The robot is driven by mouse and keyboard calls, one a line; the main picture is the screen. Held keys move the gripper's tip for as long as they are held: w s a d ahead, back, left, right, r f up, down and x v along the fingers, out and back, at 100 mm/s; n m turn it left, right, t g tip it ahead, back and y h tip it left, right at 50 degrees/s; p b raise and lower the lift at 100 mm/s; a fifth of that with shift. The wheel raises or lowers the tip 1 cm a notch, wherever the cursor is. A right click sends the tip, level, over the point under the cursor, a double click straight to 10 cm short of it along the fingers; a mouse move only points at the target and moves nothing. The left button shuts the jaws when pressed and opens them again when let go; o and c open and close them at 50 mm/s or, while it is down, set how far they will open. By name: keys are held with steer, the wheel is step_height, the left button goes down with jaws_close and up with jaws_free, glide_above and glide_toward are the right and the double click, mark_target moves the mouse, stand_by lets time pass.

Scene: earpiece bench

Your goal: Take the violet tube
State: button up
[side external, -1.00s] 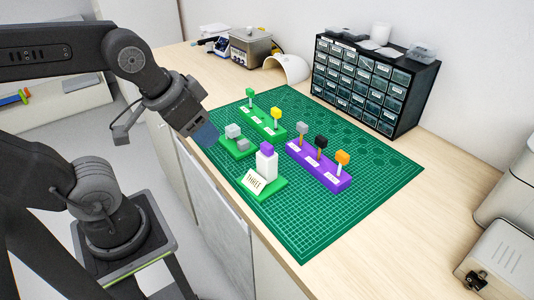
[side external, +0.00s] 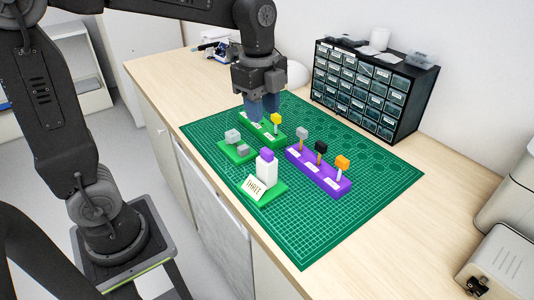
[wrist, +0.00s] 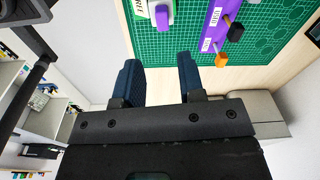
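A white tube with a violet cap (side external: 267,168) stands upright on a green base behind a card (side external: 254,188) reading THREE. Its violet cap also shows at the top of the wrist view (wrist: 163,15). My gripper (side external: 262,110) points down over the far green rack (side external: 276,137), away from the violet-capped tube. In the wrist view my gripper's two blue fingers (wrist: 158,62) are apart with nothing between them. In the side view the fingers cover the spot of the green-capped piece on that rack.
A yellow-capped piece (side external: 276,119) stands on the far green rack. A violet rack (side external: 325,178) holds grey, black and orange-capped pieces. Grey blocks (side external: 233,136) sit on a small green base. A drawer cabinet (side external: 365,85) stands behind the mat. The mat's front right (side external: 345,225) is clear.

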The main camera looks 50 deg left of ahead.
mark_target(267, 150)
steer(key=shift+m, duration=0.3)
steer(key=f, duration=1)
steer(key=shift+w+d+f, duration=0.1)
steer(key=shift+w+d, duration=0.2)
jaws_close()
steer(key=shift+r, duration=1.55)
steer(key=shift+r, duration=2.45)
